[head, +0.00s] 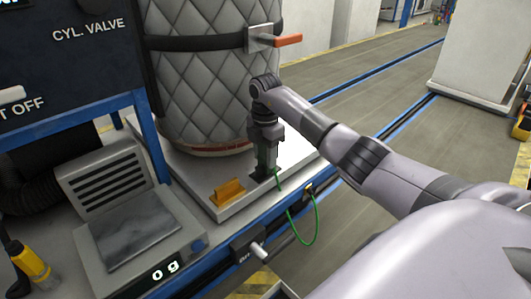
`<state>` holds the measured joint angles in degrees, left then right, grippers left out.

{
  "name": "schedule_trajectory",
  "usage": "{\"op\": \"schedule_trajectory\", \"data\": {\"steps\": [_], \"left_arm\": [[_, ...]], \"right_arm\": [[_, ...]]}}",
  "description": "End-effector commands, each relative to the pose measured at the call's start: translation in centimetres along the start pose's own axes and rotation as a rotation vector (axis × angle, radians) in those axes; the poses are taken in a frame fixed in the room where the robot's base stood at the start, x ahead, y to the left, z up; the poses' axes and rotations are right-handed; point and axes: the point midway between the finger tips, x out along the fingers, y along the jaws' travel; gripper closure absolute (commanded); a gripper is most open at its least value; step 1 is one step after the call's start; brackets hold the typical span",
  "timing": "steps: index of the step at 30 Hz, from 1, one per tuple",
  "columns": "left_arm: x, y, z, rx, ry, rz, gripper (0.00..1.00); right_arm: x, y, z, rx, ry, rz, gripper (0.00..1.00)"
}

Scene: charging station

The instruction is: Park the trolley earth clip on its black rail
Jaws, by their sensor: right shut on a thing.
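My right gripper (267,150) points down over the front corner of the white platform, just right of the yellow-orange block. It is shut on the earth clip, which is mostly hidden between the fingers. A green cable (316,224) runs from beside the fingertips, hangs in a loop over the trolley's front edge and ends at a small fitting (308,190) on the blue frame. A small dark piece (258,175) shows at the platform under the fingertips. I cannot tell whether it is the black rail, or whether the clip touches it. My left gripper is not in view.
A quilted grey cylinder (205,75) with a black strap and orange-handled latch (287,40) stands close behind the gripper. The yellow-orange block (228,192) is to its left. A scale (135,225) reading 0 g sits at lower left. Open floor lies to the right.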

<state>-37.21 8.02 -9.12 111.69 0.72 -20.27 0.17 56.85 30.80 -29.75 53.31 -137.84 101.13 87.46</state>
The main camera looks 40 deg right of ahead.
Motion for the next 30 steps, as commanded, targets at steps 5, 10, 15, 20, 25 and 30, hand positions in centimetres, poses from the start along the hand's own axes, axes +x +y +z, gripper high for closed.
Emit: {"op": "schedule_trajectory", "data": {"steps": [5,10,15,20,25,30], "left_arm": [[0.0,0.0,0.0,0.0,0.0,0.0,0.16],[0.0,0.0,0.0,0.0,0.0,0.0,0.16],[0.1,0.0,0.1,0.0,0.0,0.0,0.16],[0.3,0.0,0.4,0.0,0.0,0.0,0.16],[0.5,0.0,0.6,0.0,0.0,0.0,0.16],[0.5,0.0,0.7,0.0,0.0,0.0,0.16]], "right_arm": [[0.0,0.0,0.0,0.001,0.0,0.0,0.28],[0.0,0.0,0.0,0.001,0.0,0.0,0.28],[-0.8,0.1,0.1,0.0,-0.001,0.003,0.28],[-3.4,0.1,0.1,0.001,-0.002,0.005,0.28],[-5.9,0.1,0.0,0.001,-0.001,0.004,0.28],[-7.1,0.0,0.0,0.001,-0.001,0.002,0.28]]}}
